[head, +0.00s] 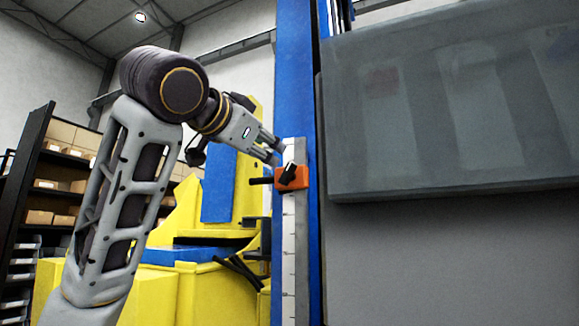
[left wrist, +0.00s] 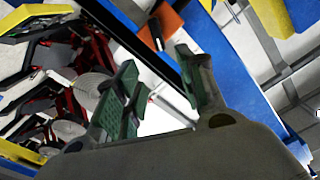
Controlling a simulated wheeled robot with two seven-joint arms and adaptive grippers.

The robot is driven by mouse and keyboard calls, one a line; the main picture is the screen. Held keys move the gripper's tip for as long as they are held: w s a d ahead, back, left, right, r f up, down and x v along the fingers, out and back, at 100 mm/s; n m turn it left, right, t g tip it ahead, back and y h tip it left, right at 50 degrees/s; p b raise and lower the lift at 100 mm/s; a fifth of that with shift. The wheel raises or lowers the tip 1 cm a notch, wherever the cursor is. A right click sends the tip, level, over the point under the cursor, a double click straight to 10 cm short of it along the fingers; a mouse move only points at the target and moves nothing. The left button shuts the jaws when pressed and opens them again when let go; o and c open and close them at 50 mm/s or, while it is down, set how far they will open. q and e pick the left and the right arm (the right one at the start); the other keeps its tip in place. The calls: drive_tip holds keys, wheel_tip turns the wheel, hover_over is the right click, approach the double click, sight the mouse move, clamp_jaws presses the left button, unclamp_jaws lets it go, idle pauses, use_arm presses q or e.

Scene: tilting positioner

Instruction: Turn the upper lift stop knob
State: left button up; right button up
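An orange stop block (head: 293,179) sits on a white scale strip (head: 289,240) on the blue column (head: 296,75). A black knob (head: 288,174) is on its front, and a dark rod (head: 261,181) sticks out to its left. My left gripper (head: 277,152) is just above and left of the block, apart from the knob. In the left wrist view the left gripper (left wrist: 157,62) is open and empty, with green pads. The orange block (left wrist: 170,25) and black knob (left wrist: 156,33) show beyond the fingertips. My right gripper is not in view.
A large grey panel (head: 450,110) fills the right side, close to the column. The yellow machine body (head: 215,285) stands behind my left arm. Shelves with boxes (head: 60,165) are at the far left. Free air lies left of the column.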

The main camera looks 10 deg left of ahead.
sight(289, 165)
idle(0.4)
use_arm(q)
drive_tip(key=w+p, duration=0.1)
drive_tip(key=w, duration=0.3)
drive_tip(key=w+d+p, duration=0.1)
drive_tip(key=w, duration=0.2)
drive_tip(key=w+d+p, duration=0.1)
drive_tip(key=w+p, duration=0.1)
drive_tip(key=w, duration=0.2)
drive_tip(key=shift+w+d, duration=0.1)
drive_tip(key=shift+w, duration=0.2)
drive_tip(key=shift+w+d+p, duration=0.2)
drive_tip(key=shift+w+p, duration=0.15)
drive_tip(key=shift+w, duration=0.65)
drive_tip(key=shift+c, duration=0.5)
clamp_jaws()
